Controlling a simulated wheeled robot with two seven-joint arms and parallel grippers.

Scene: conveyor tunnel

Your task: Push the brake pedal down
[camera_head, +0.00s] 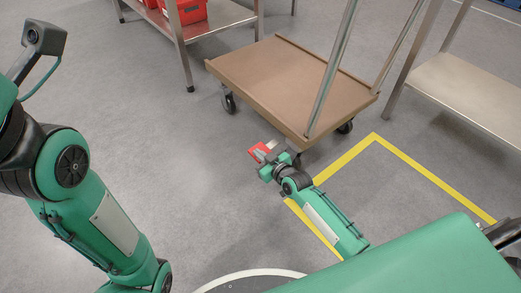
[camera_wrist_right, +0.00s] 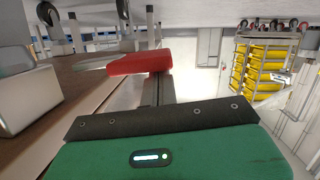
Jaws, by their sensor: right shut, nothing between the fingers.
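The red brake pedal (camera_head: 258,153) is low at the near end of the brown cart (camera_head: 290,75). In the right wrist view the red pedal (camera_wrist_right: 138,62) lies across the far end of the grey fingers. My right gripper (camera_head: 270,151) is at the pedal, low by the cart's near edge. It is shut, with nothing held between its fingers. I cannot tell whether the fingertips touch the pedal, and they hide part of it. My left arm stands at the left of the head view, and its gripper does not show.
The cart has casters (camera_head: 228,103) and an upright metal handle (camera_head: 332,70). Yellow floor tape (camera_head: 350,153) runs right of my right arm. A metal table (camera_head: 475,95) stands at right, and a rack with red bins (camera_head: 188,10) at the top. Grey floor at left is clear.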

